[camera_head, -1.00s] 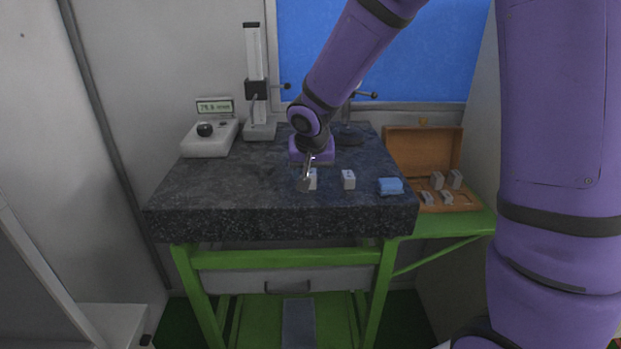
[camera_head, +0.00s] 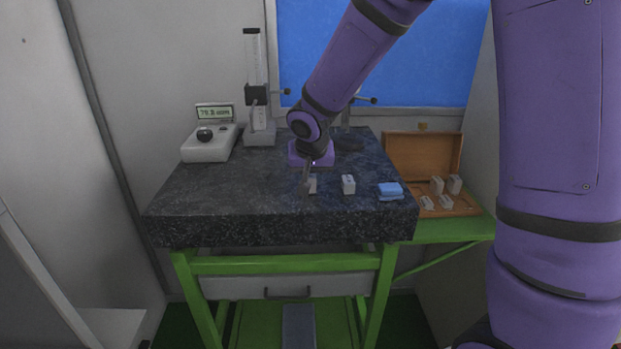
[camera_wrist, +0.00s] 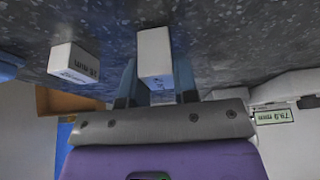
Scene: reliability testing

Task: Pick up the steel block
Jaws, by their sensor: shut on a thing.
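A pale steel block (camera_wrist: 154,52) sits between the two fingers of my gripper (camera_wrist: 156,75) in the wrist view. My gripper is shut on it. In the head view my gripper (camera_head: 309,182) points down at the front middle of the dark granite table, and the held block (camera_head: 313,186) is partly hidden behind a finger. I cannot tell whether the block is clear of the stone. A second steel block (camera_head: 348,184) stands just to the right, apart from my gripper; it also shows in the wrist view (camera_wrist: 74,64) with printed marks.
A blue folded cloth (camera_head: 390,191) lies at the right front of the granite table (camera_head: 225,205). An open wooden case (camera_head: 465,205) with several blocks stands on a green side shelf. A gauge stand (camera_head: 259,130) and a display unit (camera_head: 208,145) stand at the back left.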

